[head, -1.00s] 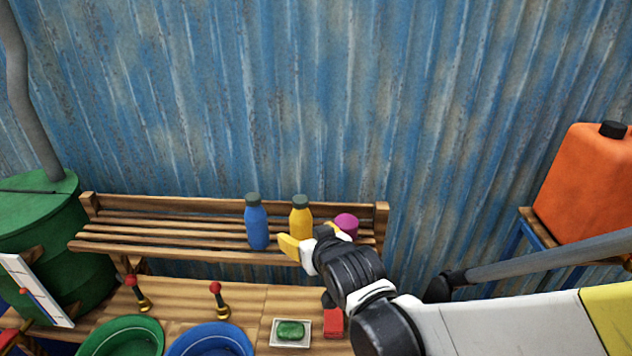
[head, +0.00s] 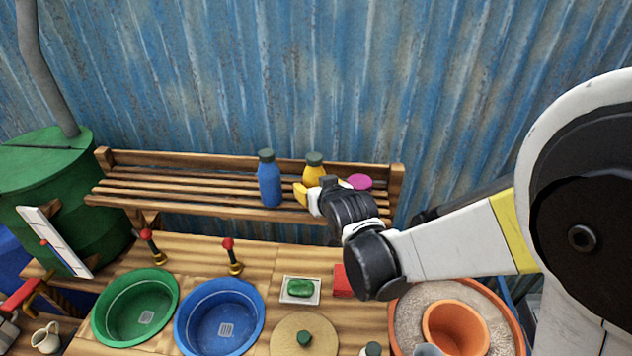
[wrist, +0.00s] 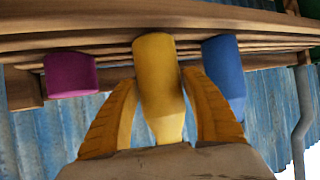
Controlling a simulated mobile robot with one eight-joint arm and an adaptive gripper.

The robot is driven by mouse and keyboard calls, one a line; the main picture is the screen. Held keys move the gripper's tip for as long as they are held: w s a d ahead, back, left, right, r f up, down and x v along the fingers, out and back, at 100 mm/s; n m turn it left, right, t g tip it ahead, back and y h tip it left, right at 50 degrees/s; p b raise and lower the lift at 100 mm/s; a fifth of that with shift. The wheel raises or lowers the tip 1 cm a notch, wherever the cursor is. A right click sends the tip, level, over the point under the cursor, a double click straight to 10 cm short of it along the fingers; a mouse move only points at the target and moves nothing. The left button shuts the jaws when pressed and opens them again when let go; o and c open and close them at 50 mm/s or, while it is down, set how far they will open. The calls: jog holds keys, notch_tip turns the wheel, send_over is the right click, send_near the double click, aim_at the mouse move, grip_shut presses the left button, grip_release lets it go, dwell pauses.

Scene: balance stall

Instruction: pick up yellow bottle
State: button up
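The yellow bottle (head: 314,172) with a dark cap stands on the slatted wooden shelf (head: 150,188), between a blue bottle (head: 269,183) and a magenta item (head: 359,182). My gripper (head: 306,196) is in front of it and hides its lower part in the head view. In the wrist view the yellow bottle (wrist: 158,85) lies between the two yellow fingers of my gripper (wrist: 160,82). The fingers are spread, one on each side, with their tips close to the bottle. I cannot tell whether either finger touches it.
The blue bottle (wrist: 223,75) and the magenta item (wrist: 71,74) flank the fingers closely in the wrist view. Below the shelf, the counter holds a green basin (head: 136,310), a blue basin (head: 217,318) and a soap dish (head: 300,298). A corrugated wall (head: 300,80) is behind.

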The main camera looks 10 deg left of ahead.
jog(key=c, duration=0.8)
jog(key=shift+c, duration=0.2)
